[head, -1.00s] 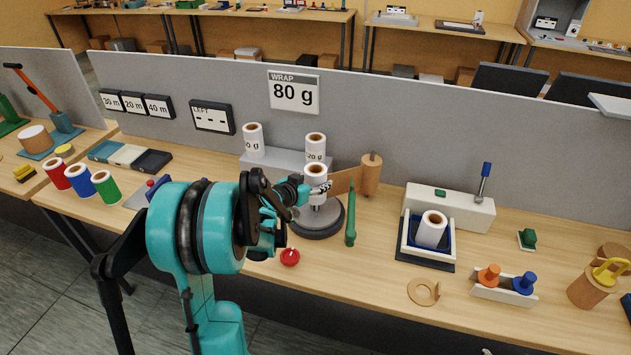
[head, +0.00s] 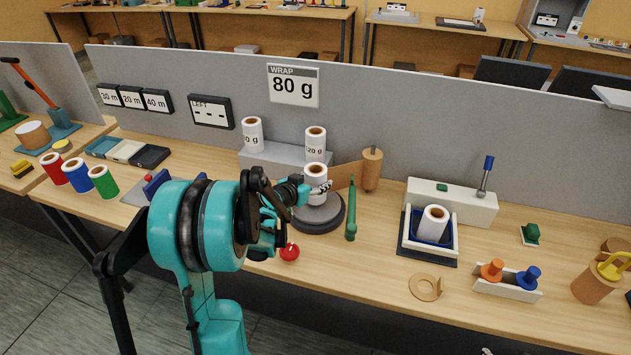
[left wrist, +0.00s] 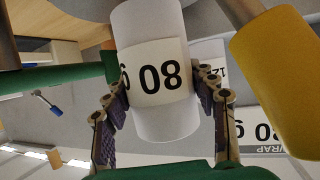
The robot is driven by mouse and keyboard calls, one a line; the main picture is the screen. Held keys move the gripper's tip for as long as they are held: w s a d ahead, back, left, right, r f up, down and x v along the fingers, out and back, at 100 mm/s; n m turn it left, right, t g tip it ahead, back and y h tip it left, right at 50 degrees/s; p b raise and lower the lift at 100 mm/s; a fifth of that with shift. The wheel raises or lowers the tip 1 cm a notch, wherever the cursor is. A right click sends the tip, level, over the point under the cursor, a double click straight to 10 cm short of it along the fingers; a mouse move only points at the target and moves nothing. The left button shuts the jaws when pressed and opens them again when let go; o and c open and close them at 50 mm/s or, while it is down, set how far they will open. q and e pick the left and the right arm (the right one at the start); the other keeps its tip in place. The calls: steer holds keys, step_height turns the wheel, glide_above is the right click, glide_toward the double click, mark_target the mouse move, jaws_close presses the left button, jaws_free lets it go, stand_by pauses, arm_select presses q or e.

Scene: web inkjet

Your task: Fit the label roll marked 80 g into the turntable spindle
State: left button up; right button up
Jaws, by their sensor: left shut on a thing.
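The white label roll marked 80 g (left wrist: 150,75) is between the fingers of my left gripper (left wrist: 165,100), which is shut on it; its print is upside down in the left wrist view. In the head view the roll (head: 316,182) stands upright over the grey turntable (head: 318,217), with my left gripper (head: 322,187) at its side. The spindle is hidden, so I cannot tell how far the roll sits on it. Two other white rolls stand on a grey rack behind: one (head: 253,135) with a partly readable label, one (head: 315,142) seemingly marked 120 g. My right gripper is not in view.
A WRAP 80 g sign (head: 293,87) hangs on the grey partition. A red button (head: 289,252) is in front. A tray (head: 428,245) holding another white roll is further right.

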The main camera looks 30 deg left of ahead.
arm_select(q)
steer(key=shift+f+b, duration=0.85)
steer(key=shift+f, duration=0.15)
steer(key=o, duration=1.4)
step_height(320, 180, up, 10)
